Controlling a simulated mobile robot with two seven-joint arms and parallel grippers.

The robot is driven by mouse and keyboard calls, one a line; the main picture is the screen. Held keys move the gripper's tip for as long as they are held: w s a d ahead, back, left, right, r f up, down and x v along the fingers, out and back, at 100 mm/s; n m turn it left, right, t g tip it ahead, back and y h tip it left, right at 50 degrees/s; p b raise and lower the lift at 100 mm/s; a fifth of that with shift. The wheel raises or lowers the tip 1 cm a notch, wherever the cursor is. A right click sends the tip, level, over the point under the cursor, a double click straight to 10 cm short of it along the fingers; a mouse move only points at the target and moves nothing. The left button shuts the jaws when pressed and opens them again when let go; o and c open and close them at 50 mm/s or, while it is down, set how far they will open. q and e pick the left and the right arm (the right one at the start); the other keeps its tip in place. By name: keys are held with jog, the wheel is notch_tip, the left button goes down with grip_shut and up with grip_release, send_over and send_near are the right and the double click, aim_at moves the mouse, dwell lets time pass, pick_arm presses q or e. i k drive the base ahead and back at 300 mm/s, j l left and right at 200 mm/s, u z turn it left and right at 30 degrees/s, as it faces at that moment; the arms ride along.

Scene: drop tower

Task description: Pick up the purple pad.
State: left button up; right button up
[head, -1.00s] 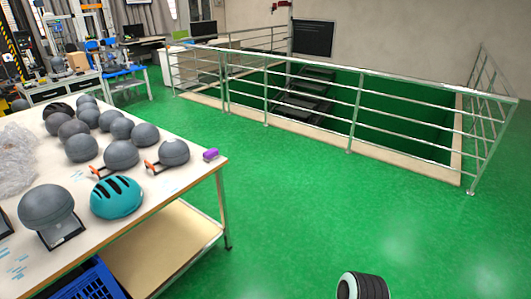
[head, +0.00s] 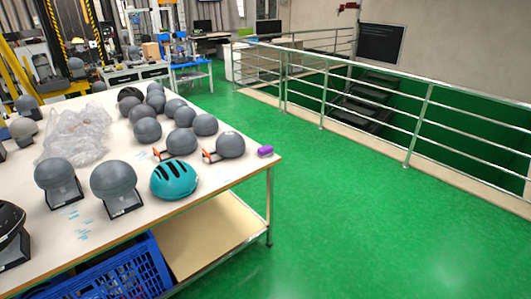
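The purple pad (head: 265,151) is a small block lying on the white table (head: 225,178), close to its right corner. It sits just right of a grey dome-shaped headform (head: 230,145) and apart from any gripper. Neither of my grippers shows in the head view.
A teal helmet (head: 174,179) and several grey headforms stand on the table, with crumpled clear plastic (head: 75,135) behind. A blue crate (head: 122,272) is beneath. A metal railing (head: 418,125) surrounds a stair opening. The green floor (head: 345,220) right of the table is clear.

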aim_at(264, 151)
jog(key=i+u, duration=0.15)
jog(key=u, duration=0.45)
jog(key=i+l+u, duration=0.6)
jog(key=l, duration=0.4)
jog(key=i+l, duration=0.2)
jog(key=l, duration=0.15)
jog(key=i+l+u, duration=0.1)
jog(key=i+l, duration=0.3)
jog(key=l, duration=0.25)
